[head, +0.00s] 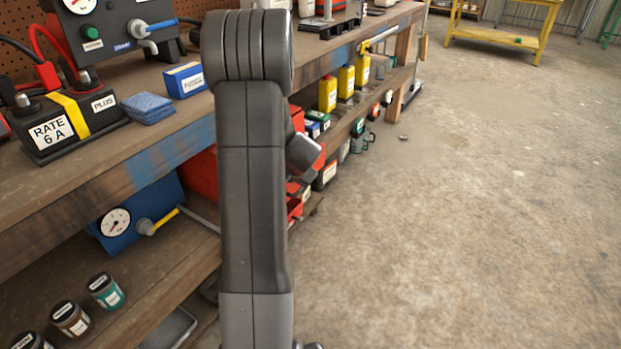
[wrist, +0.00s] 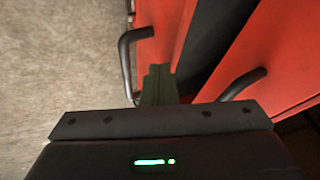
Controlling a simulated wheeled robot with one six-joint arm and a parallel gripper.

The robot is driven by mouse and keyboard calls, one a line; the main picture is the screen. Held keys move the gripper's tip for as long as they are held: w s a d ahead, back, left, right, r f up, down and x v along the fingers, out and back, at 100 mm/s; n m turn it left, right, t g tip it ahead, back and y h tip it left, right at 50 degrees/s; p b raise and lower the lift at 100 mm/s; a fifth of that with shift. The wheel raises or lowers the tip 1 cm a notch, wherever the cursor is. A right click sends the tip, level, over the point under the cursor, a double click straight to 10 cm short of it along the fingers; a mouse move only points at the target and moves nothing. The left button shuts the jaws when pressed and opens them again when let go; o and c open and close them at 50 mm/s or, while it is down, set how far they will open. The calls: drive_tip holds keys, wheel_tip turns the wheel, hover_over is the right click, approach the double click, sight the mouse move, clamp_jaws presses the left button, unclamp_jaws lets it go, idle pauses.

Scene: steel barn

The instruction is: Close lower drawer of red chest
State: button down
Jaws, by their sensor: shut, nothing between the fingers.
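The red chest (head: 203,172) stands on the lower shelf of the workbench in the head view, mostly hidden behind my arm. In the wrist view, a red drawer front (wrist: 162,22) with a dark bent handle (wrist: 126,50) stands at the upper left. A dark band separates it from another red front (wrist: 285,62) with a second dark handle (wrist: 244,84) on the right. My gripper (wrist: 158,72) is shut and empty. Its fingertips lie between the two handles, over the lower end of the left red front; whether they touch it I cannot tell. The head view hides my gripper.
The workbench top (head: 165,145) holds a black battery box (head: 72,125), a blue cloth (head: 147,107) and a blue box (head: 185,80). Cans and a gauge stand on the lower shelf at left. Yellow bottles (head: 327,94) stand beyond my arm. The concrete floor (head: 460,200) at right is clear.

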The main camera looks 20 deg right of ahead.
drive_tip(key=w+a+p, duration=0.2)
drive_tip(key=w+a, duration=0.1)
drive_tip(key=shift+w+a, duration=0.1)
drive_tip(key=shift+w, duration=0.3)
drive_tip(key=shift+s, duration=0.1)
